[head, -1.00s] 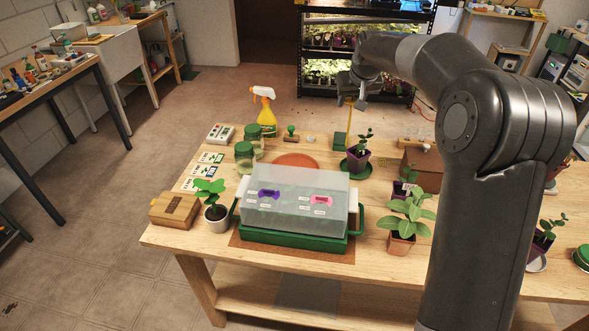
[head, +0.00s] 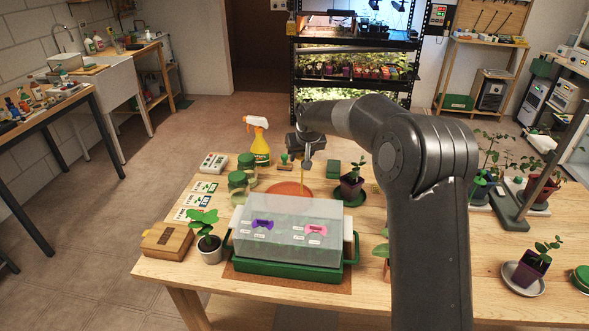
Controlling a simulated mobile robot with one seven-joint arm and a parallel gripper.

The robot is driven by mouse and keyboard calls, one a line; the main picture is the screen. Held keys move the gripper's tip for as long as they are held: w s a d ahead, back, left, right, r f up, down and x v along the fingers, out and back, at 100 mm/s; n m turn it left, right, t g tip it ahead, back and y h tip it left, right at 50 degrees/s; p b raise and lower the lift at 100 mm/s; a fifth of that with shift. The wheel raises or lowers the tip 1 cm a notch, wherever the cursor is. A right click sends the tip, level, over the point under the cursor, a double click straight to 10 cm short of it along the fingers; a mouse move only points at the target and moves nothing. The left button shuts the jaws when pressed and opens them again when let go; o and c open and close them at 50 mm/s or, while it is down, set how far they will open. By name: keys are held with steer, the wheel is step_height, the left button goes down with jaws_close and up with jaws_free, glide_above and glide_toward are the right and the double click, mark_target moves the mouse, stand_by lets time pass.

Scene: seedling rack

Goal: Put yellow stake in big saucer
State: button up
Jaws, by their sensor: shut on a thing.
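The yellow stake (head: 302,176) is thin and hangs upright below my gripper (head: 304,158) in the head view. My gripper is shut on its upper part; the fingers are small and partly hidden by the wrist. The big saucer (head: 283,187) is the round terracotta-coloured dish behind the clear-lidded tray, its near part hidden by the lid. The stake's lower end appears over the right part of this saucer. I cannot tell whether it touches the saucer.
The clear lid (head: 285,228) on a green tray stands just in front of the saucer. Green jars (head: 238,184) stand to its left. A potted plant (head: 352,182) on a green saucer (head: 349,202) stands to its right. A spray bottle (head: 260,145) stands behind.

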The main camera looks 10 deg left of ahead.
mark_target(302, 171)
steer(key=shift+w+a+f, duration=0.1)
steer(key=shift+a+f, duration=0.25)
steer(key=shift+f, duration=0.55)
steer(key=shift+w+a+f, duration=0.1)
steer(key=shift+a+f, duration=0.25)
steer(key=shift+f, duration=0.5)
steer(key=shift+w+a+f, duration=0.1)
steer(key=shift+a+f, duration=0.25)
steer(key=shift+f, duration=0.55)
steer(key=shift+f, duration=0.15)
steer(key=o, duration=0.9)
steer(key=shift+o, duration=0.2)
